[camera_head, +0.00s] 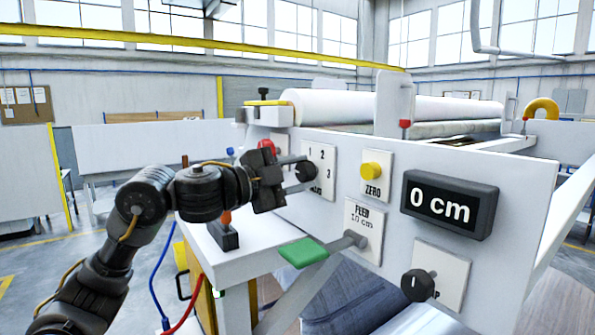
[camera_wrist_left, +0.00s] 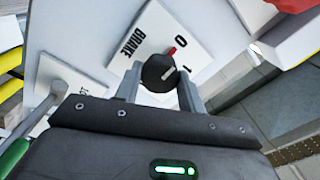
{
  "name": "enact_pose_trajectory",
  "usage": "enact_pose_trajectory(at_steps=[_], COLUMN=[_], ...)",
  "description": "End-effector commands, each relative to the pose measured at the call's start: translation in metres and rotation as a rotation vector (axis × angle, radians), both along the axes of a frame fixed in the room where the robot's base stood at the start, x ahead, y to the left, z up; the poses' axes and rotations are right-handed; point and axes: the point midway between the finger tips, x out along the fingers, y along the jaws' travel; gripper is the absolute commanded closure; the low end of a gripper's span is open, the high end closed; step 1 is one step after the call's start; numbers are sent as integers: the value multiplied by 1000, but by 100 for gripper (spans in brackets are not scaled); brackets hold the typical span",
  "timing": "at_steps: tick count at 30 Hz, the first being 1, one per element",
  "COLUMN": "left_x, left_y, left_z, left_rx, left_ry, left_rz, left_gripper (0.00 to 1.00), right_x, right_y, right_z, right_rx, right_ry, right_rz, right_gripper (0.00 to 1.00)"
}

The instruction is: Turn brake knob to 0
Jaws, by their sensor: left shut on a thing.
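The brake knob (camera_head: 306,172) is dark and round, on a white plate with the numbers 1, 2 and 3 showing in the head view. In the left wrist view the knob (camera_wrist_left: 157,73) sits beside the word BRAKE, a 0 and part of a 1. My right gripper is not in view.
On the same white panel are a yellow ZERO button (camera_head: 371,169), a FEED plate (camera_head: 362,232) with a green-handled lever (camera_head: 304,252), a display (camera_head: 449,206) reading 0 cm, and another black knob (camera_head: 417,285). A black holder (camera_head: 224,235) stands on the table corner below my left arm.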

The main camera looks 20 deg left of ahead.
Motion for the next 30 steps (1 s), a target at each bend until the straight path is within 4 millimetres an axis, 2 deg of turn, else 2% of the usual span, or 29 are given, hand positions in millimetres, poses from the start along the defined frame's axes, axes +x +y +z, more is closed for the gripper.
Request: enact_pose_trajectory(at_steps=[13,14,18,26,30], left_x=[0,0,0,0,-7], left_y=[0,0,0,0,6], left_z=[1,1,0,0,-1], left_rx=[-10,-9,-8,-7,-6], left_ry=[5,5,6,4,1], left_rz=[1,1,0,0,1], left_gripper=[83,57,39,39,39], right_x=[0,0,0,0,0], right_y=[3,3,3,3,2], right_z=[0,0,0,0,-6], right_rx=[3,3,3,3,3], right_ry=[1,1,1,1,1], right_rz=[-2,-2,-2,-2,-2], right_gripper=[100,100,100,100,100])
